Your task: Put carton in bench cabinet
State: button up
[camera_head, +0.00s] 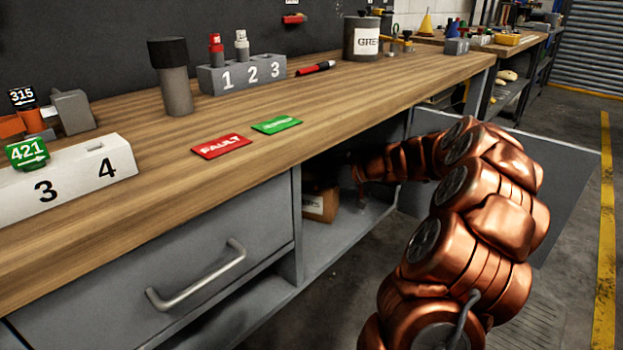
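A brown carton (326,207) with a white label stands inside the bench cabinet (345,222), under the worktop near the left wall of the opening. The label is only partly readable, and the wall and shadow hide part of the carton. My copper arm reaches from the lower right into the cabinet. My gripper (357,177) is in shadow just right of the carton. Its fingers are too dark and small to tell whether they are open or touch the carton. The cabinet door (555,175) stands swung open on the right, behind my arm.
The wooden worktop (330,110) runs above the opening and holds a numbered block (240,76), a red FAULT card (221,146), a green card (276,124) and a grey can (362,38). A closed drawer (170,260) is at left. Floor is free at right.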

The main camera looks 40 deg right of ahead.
jog(key=shift+o, duration=0.5)
jog(key=shift+r, duration=0.1)
jog(key=shift+d+r, duration=0.1)
jog(key=shift+r, duration=0.05)
jog(key=p+v, duration=0.2)
jog(key=v, duration=0.5)
jog(key=shift+s, duration=0.2)
jog(key=shift+s, duration=0.1)
